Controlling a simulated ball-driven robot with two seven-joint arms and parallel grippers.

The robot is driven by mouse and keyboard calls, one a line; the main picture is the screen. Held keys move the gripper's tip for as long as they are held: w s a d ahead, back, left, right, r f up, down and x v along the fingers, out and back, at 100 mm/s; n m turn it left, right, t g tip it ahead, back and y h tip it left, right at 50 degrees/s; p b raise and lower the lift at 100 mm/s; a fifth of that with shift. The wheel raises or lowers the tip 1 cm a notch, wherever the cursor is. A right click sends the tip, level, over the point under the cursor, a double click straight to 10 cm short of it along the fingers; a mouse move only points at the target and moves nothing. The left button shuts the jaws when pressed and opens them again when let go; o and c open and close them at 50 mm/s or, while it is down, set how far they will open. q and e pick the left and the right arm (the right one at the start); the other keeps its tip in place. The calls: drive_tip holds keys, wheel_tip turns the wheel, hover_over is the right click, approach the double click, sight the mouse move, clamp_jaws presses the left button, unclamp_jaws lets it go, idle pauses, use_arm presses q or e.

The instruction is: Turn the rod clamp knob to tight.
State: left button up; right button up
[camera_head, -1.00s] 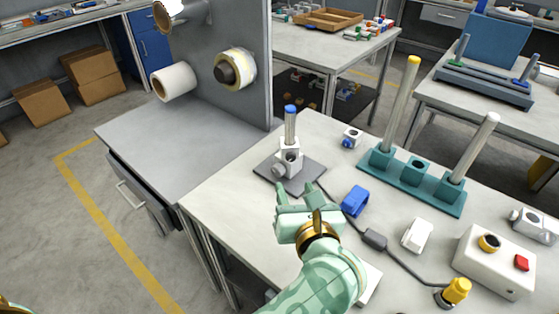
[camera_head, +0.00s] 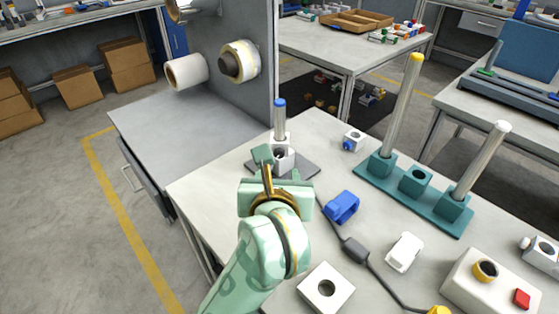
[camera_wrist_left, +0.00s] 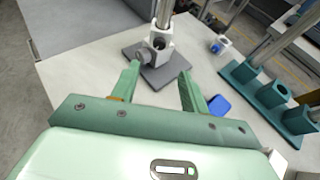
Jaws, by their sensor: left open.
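The rod clamp (camera_head: 282,143) is a white block around an upright metal rod (camera_head: 280,122) with a blue cap. It stands on a dark grey base plate (camera_head: 308,166). In the left wrist view the clamp (camera_wrist_left: 160,42) is straight ahead, and its round grey knob (camera_wrist_left: 143,56) faces me on the lower left side. In the head view my gripper mostly hides the knob. My left gripper (camera_head: 279,168) is open and empty, just in front of the clamp. In the wrist view its fingertips (camera_wrist_left: 158,72) are apart, short of the knob, with the base plate between them.
A blue clip (camera_head: 342,207), a white block (camera_head: 404,252) and a square block with a hole (camera_head: 326,290) lie nearby. A cable runs past them. A teal rod stand (camera_head: 415,182) and a button box (camera_head: 495,285) are to the right. A grey upright panel (camera_head: 250,30) stands behind.

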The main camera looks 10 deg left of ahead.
sight(279, 155)
use_arm(q)
drive_tip(key=b+x, duration=0.1)
drive_tip(key=x, duration=0.2)
drive_tip(key=b+x, duration=0.1)
drive_tip(key=x, duration=0.2)
drive_tip(key=b+x, duration=0.1)
drive_tip(key=x, duration=0.2)
drive_tip(key=shift+w+a+f, duration=0.1)
drive_tip(key=shift+w+f, duration=0.05)
drive_tip(key=shift+f, duration=0.25)
drive_tip(key=shift+w+a+f+b, duration=0.1)
drive_tip(key=shift+w+b, duration=0.25)
drive_tip(key=shift+w, duration=0.2)
drive_tip(key=c, duration=0.9)
clamp_jaws()
use_arm(e)
drive_tip(key=f, duration=0.1)
drive_tip(key=d+f, duration=0.1)
drive_tip(key=s+f, duration=0.1)
drive_tip(key=shift+d+f+g, duration=0.2)
drive_tip(key=shift+d+g, duration=0.05)
drive_tip(key=shift+g, duration=0.05)
